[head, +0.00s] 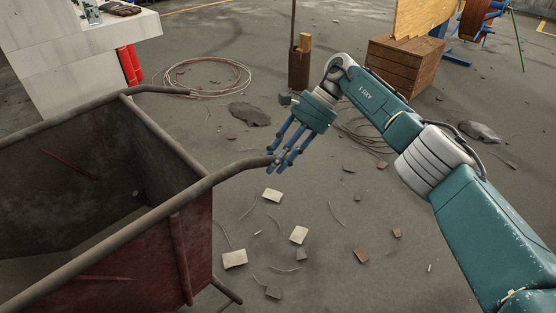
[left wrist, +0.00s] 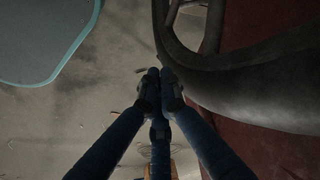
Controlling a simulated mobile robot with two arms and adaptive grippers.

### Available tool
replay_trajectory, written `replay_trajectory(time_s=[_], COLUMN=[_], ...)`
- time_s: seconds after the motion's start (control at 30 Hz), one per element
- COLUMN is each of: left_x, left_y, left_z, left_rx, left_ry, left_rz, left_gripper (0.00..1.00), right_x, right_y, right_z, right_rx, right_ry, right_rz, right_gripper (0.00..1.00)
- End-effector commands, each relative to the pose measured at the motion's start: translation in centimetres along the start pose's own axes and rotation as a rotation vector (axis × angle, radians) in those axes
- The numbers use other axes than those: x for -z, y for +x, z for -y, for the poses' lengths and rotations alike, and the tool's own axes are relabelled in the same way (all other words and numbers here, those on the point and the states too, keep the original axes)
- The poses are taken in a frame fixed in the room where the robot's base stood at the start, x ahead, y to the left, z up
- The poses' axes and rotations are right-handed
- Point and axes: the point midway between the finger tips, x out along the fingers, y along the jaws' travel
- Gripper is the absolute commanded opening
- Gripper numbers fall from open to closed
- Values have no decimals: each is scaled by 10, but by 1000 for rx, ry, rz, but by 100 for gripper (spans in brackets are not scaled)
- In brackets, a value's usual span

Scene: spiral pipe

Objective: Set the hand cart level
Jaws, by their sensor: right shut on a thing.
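The hand cart (head: 190,235) is a worn dark red tub with a grey tubular rim at the left of the head view. Its two handles point right. My right gripper (head: 277,161) is shut on the end of the near handle (head: 235,170). The far handle (head: 165,90) is free. In the left wrist view my left gripper (left wrist: 160,88) has its fingertips together, with nothing seen between them. It is beside a dark curved part (left wrist: 255,90) and a dark red surface (left wrist: 275,150), apparently of the cart. The cart's wheels are hidden in the head view.
Flat rubble (head: 299,235) is scattered on the floor right of the cart. A cable coil (head: 207,90) lies behind it. A white block (head: 75,65) with red cylinders (head: 130,65) stands at back left. A wooden crate (head: 403,65) stands at back right.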

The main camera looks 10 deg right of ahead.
Motion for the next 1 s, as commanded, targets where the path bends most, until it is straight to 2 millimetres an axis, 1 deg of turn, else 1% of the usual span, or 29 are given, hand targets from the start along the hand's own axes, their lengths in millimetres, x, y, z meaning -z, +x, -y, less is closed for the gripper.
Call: replay_trajectory(time_s=[0.03, 0.43, 0.47, 0.5, 0.57, 0.87, 1.0], left_x=[-1, -2, -2, -2, -2, -2, -2], left_y=[0, -2, -2, -2, -2, -2, -3], left_z=[0, 0, 0, 0, 0, -1, -1], left_rx=[0, -1, -1, -1, -1, -2, -2], left_ry=[0, 0, 0, 0, 0, 0, 0], left_rz=[0, 0, 0, 0, 0, 2, 2], left_gripper=[0, 0, 0, 0, 0, 0, 0], right_x=[9, 8, 8, 8, 8, 4, -4], right_y=[14, 15, 15, 14, 14, 10, -1], right_z=[-7, -8, -8, -8, -8, -5, -2], right_rx=[-21, -24, -24, -24, -23, -17, -15], right_ry=[11, 15, 16, 16, 15, 9, 7], right_rz=[-7, -5, -5, -4, -3, 0, -1], right_gripper=[0, 0, 32, 40, 50, 50, 50])
